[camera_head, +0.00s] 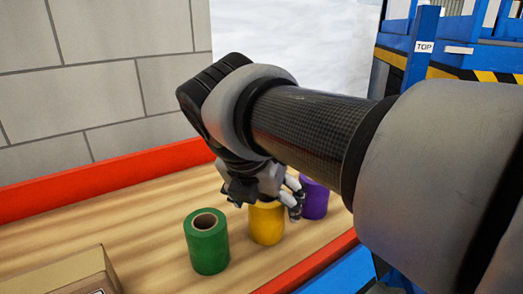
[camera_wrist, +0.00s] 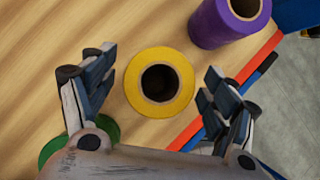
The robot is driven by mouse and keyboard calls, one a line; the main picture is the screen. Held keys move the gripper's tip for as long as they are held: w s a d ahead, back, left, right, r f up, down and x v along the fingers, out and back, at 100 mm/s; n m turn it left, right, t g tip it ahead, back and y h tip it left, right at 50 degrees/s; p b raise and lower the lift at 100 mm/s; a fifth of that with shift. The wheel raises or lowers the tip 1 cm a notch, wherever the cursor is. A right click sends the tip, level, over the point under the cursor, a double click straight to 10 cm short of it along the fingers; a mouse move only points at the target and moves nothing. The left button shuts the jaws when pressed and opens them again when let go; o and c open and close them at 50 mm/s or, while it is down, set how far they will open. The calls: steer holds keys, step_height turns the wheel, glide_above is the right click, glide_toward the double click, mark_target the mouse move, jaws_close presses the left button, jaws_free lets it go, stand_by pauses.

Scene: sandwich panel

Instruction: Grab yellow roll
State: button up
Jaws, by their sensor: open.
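The yellow roll (camera_head: 266,224) stands upright on the wooden table, between a green roll and a purple roll. In the wrist view the yellow roll (camera_wrist: 160,58) shows from above, with a dark hollow core. My gripper (camera_head: 268,196) is over the yellow roll in the head view, and its fingers hide the roll's top there. In the wrist view my gripper (camera_wrist: 153,88) is open, with one finger on the left of the yellow roll and one on the right. Gaps show between the roll and both fingers. I cannot tell how far down the fingertips reach.
A green roll (camera_head: 207,242) stands left of the yellow one, partly under my left finger in the wrist view (camera_wrist: 60,148). A purple roll (camera_head: 314,199) stands on the other side. A cardboard box (camera_head: 75,274) lies at the lower left. A red rim (camera_head: 100,182) edges the table.

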steer(key=x, duration=0.4)
steer(key=shift+w+f, duration=0.1)
steer(key=shift+f, duration=0.15)
steer(key=shift+c, duration=0.3)
steer(key=c, duration=1.2)
